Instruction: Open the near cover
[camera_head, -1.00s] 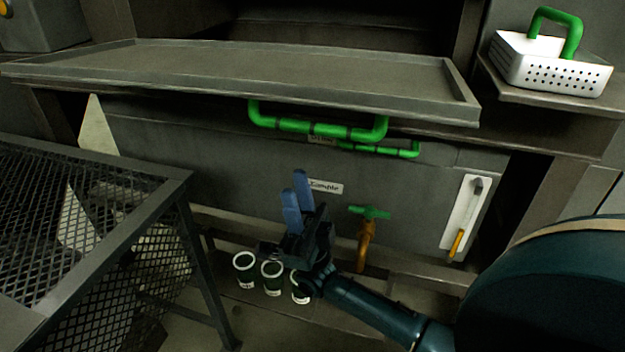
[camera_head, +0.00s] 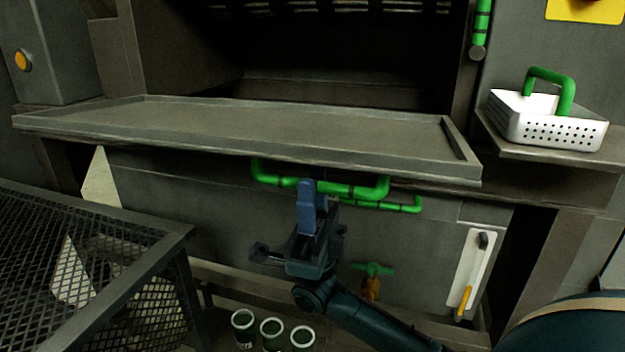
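A flat, rimmed grey panel (camera_head: 250,122) juts out level in front of a dark opening. I take it for the near cover, but cannot be sure. A thick green bar handle (camera_head: 278,182) hangs just below its front edge, with a thinner green pipe (camera_head: 400,207) beside it. My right gripper (camera_head: 312,192) points up from below with its blue fingers at the middle of the green handle. The fingers overlap the bar; whether they touch or close on it is unclear. My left gripper is out of view.
A white perforated basket (camera_head: 560,132) with a green handle sits on the right ledge. A black mesh table (camera_head: 80,270) stands at left. Several white-rimmed cups (camera_head: 271,335) are on the floor. A green-topped valve (camera_head: 373,269) and a white lever plate (camera_head: 473,270) are on the right.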

